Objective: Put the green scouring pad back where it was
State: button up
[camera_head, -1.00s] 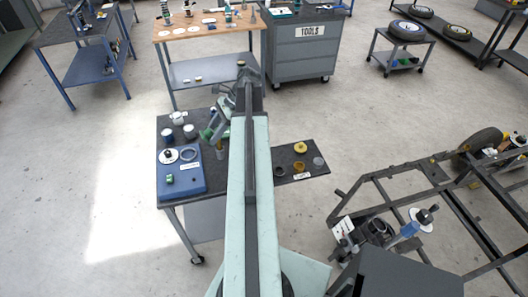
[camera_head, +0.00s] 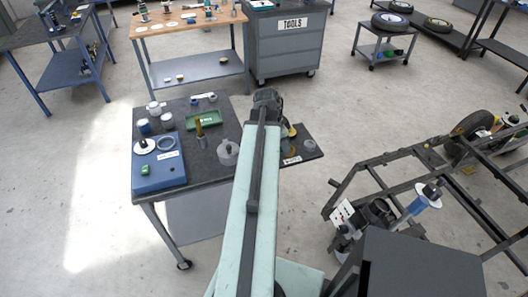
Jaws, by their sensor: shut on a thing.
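My gripper (camera_head: 268,98) is at the far end of my pale green arm, at the right part of the dark work table (camera_head: 212,178). It is seen from behind, and its fingertips and what they hold are hidden. A green labelled tray (camera_head: 202,118) lies at the back middle of the table, left of my gripper.
A brass-coloured upright piece (camera_head: 200,129) and a grey knobbed piece (camera_head: 228,153) stand mid-table. A yellow piece (camera_head: 292,131) is just right of my arm, near a white label (camera_head: 292,160). A dark metal frame (camera_head: 375,165) stands to the right. Floor between is clear.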

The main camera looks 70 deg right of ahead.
jog(key=shift+s+d+f+g, duration=0.15)
jog(key=shift+s+f, duration=0.1)
jog(key=shift+s, duration=0.3)
jog(key=shift+s+d+f+g, duration=0.15)
jog(key=shift+s+f, duration=0.05)
jog(key=shift+s, duration=0.3)
jog(key=shift+s+d+r+h, duration=0.2)
jog(key=shift+s+h, duration=0.15)
jog(key=shift+h, duration=0.05)
jog(key=w+d, duration=0.2)
jog(key=w, duration=0.2)
jog(key=w+d+f+b, duration=0.1)
jog(key=w+d, duration=0.2)
jog(key=w, duration=0.1)
jog(key=w+d, duration=0.2)
jog(key=w, duration=0.3)
jog(key=shift+d+f+b, duration=0.2)
jog(key=shift+d+b, duration=0.1)
jog(key=shift+d, duration=0.05)
jog(key=shift+w+d, duration=0.3)
jog(key=shift+w, duration=0.15)
notch_tip(320, 180, down, 4)
jog(key=b, duration=0.4)
jog(key=shift+a, duration=0.1)
jog(key=shift+r, duration=0.2)
jog(key=o, duration=0.8)
jog(key=shift+f, duration=0.2)
jog(key=shift+c, duration=0.2)
jog(key=o, duration=0.4)
